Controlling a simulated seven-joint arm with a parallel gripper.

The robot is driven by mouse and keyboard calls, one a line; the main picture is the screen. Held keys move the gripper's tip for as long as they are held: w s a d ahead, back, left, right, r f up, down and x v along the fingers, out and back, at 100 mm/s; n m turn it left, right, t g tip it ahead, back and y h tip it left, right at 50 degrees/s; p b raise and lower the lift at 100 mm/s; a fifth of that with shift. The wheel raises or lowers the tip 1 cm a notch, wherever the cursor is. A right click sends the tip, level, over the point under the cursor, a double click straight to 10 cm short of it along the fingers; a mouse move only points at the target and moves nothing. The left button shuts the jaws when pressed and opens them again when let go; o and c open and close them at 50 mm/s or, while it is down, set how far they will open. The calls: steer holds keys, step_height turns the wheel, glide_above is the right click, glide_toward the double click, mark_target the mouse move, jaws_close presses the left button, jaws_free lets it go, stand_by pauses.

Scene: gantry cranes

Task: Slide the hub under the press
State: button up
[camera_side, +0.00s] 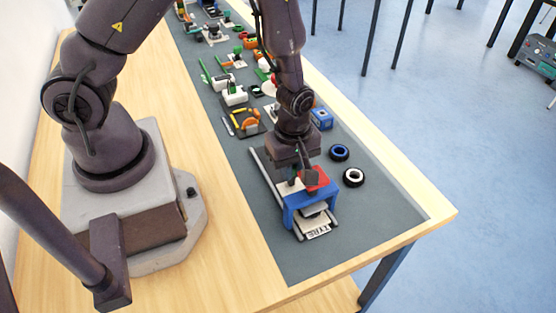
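The press is a blue bridge-like frame (290,217) with a red block (320,183) on top, near the front end of the grey mat. It straddles a pale sliding track with grey side rails (262,168) and a plate marked "TYRE" (317,231) at its front. A grey and dark piece (313,209) shows under the blue frame; I cannot tell whether it is the hub. My gripper (301,180) points down at the press's back side, close to the red block. Its fingers partly hide the track and whatever is between them, so its opening is unclear.
Two black tyres, one with a blue centre (340,152) and one with a white centre (354,176), lie right of the press. A blue box (321,118) stands behind them. Several small coloured assemblies line the mat farther back. The mat's front end (370,235) is clear.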

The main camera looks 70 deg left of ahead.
steer(key=o, duration=0.5)
steer(key=shift+r, duration=3.5)
